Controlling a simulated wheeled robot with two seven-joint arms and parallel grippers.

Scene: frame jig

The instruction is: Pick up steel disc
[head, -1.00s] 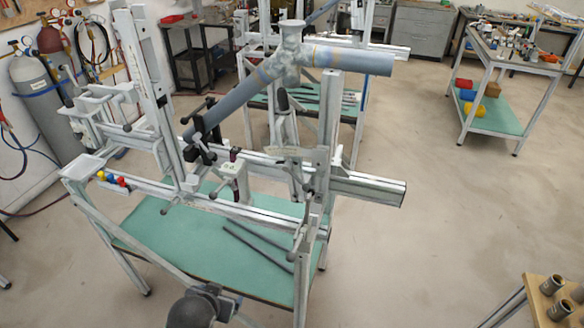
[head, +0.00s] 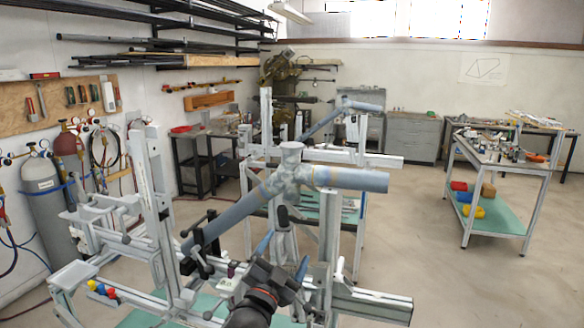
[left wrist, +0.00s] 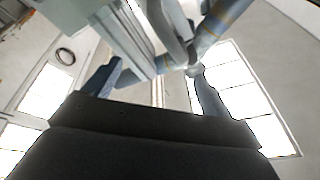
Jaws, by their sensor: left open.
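I cannot make out a steel disc in either view. My left gripper (head: 284,254) is raised in front of the frame jig in the head view, with its two bluish fingers apart and pointing up. In the left wrist view the open left gripper (left wrist: 155,82) shows nothing between its fingers at close range. A grey-blue tube joint (head: 291,172) of the jigged frame is above and beyond the gripper. My right gripper is in neither view.
The jig's metal rail (head: 372,303) runs right of the gripper, and an upright post (head: 150,190) stands left.

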